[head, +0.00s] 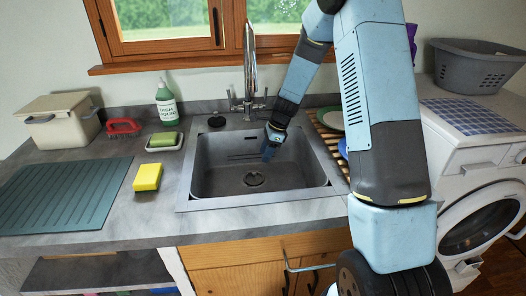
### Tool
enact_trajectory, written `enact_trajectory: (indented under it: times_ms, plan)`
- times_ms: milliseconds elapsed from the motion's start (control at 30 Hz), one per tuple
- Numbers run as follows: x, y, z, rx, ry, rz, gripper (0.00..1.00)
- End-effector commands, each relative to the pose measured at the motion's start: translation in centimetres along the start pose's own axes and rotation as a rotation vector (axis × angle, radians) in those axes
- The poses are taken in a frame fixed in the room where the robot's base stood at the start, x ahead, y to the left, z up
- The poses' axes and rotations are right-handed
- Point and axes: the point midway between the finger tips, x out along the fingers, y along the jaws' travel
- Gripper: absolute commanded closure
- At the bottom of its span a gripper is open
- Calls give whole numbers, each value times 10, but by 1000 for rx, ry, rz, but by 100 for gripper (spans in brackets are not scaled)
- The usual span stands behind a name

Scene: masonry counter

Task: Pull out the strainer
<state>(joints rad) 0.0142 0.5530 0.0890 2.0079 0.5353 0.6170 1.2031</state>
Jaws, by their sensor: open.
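The strainer (254,179) is a small dark round piece at the drain in the floor of the grey sink (210,172). My gripper (268,155) reaches into the sink from the upper right and points down. It is above and a little to the right of the strainer, apart from it, near the back wall of the basin. The jaws are open, and I see nothing between them. The fingertips are small and dark in this view.
A tall faucet (250,65) stands behind the sink, close to my arm. A yellow sponge (147,177), a soap dish (164,142) and a green bottle (166,101) are left of the sink. A drying rack (326,134) with dishes is right of it.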

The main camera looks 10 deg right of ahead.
Motion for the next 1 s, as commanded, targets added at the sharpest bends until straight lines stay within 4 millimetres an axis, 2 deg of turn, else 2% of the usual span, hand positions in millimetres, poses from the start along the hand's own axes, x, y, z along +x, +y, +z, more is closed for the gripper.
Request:
enact_trajectory:
  times_ms: [333, 1000]
  plan:
    - [29, 3, 18, -16, -3, 15, 55]
    - [91, 5, 19, -19, -3, 15, 55]
